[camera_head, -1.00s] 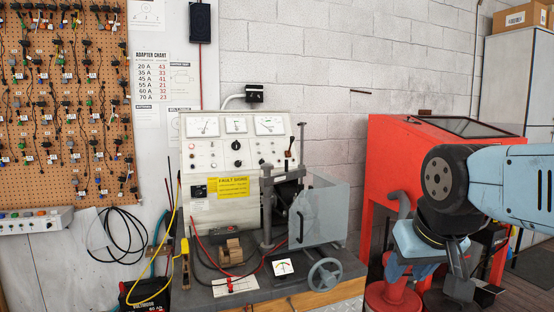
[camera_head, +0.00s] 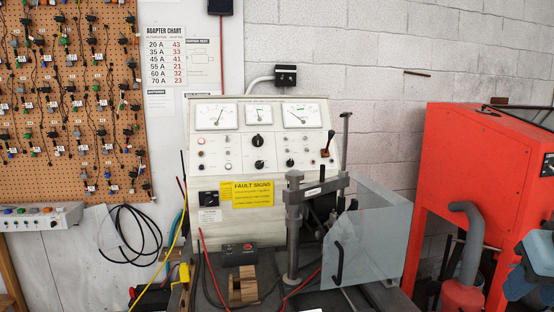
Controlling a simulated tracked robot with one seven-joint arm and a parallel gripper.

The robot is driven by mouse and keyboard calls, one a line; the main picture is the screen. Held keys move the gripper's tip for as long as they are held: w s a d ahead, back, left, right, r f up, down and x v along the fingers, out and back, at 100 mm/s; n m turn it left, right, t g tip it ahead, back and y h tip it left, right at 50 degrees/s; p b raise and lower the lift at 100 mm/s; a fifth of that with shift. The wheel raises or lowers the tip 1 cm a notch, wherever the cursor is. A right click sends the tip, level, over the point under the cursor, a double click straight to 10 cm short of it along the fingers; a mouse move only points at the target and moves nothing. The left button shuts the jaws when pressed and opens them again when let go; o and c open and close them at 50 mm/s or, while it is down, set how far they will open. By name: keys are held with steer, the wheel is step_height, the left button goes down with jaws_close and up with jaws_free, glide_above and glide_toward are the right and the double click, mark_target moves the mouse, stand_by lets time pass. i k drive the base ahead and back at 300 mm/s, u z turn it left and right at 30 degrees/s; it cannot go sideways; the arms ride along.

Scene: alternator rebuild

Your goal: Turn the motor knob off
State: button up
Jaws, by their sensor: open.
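The test bench's white control panel (camera_head: 225,155) stands at the centre against the wall. It carries a black rotary knob (camera_head: 257,141) in the upper middle and another black knob (camera_head: 259,165) below it. A black switch box (camera_head: 208,198) sits lower left, beside the yellow fault signs label (camera_head: 253,194). A lever with a reddish base (camera_head: 327,147) is at the panel's right. The labels are too small to tell which is the motor knob. Only part of my gripper (camera_head: 521,284) shows at the lower right edge, empty and open, well apart from the panel.
A clamp post (camera_head: 293,235) and a clear guard (camera_head: 365,235) with a black handle stand in front of the panel's right side. A red cabinet (camera_head: 435,165) stands at right. Yellow and red cables run at lower left. A pegboard (camera_head: 70,100) hangs at left.

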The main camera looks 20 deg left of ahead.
mark_target(259, 164)
steer(key=u, duration=0.25)
steer(key=i, duration=0.65)
steer(key=u, duration=0.6)
steer(key=k, duration=0.9)
steer(key=u, duration=0.2)
steer(key=i, duration=0.9)
steer(key=z, duration=0.1)
